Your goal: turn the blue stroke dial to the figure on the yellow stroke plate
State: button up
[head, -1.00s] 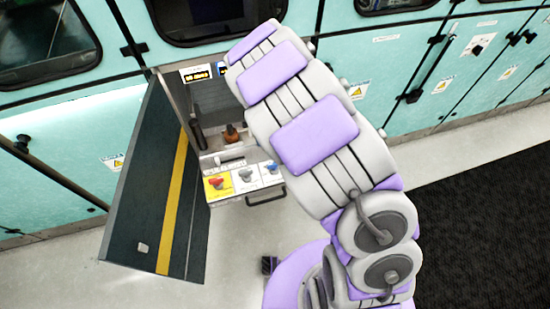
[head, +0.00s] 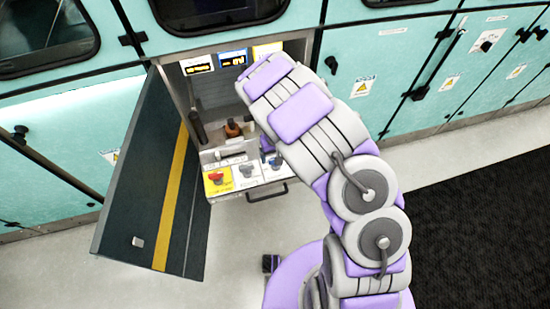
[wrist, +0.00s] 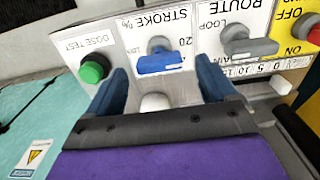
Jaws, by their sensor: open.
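The blue stroke dial (wrist: 160,62) is on a white panel in the wrist view, under an upside-down "STROKE %" label; a "20" shows beside it. My gripper (wrist: 162,70) is open, its two dark blue fingers on either side of the dial and apart from it. In the head view the dial (head: 275,161) is small, close by my arm's end, and my fingers are mostly hidden. A yellow-edged plate (head: 267,49) shows at the top right of the open cabinet, partly behind my arm; its figure is unreadable.
A green dose test button (wrist: 94,69) and a grey route dial (wrist: 248,45) flank the stroke dial. A red knob (head: 215,177) sits on a yellow patch. The open dark door (head: 145,180) stands left of the cabinet. A drawer handle (head: 267,191) juts out below the panel.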

jog(key=shift+d+f, duration=0.2)
jog(key=shift+f, duration=0.6)
jog(key=shift+a+f, duration=0.1)
jog(key=shift+f, duration=0.1)
jog(key=shift+a, duration=0.1)
jog(key=shift+a, duration=0.1)
jog(key=c, duration=1.1)
jog(key=shift+o, duration=0.2)
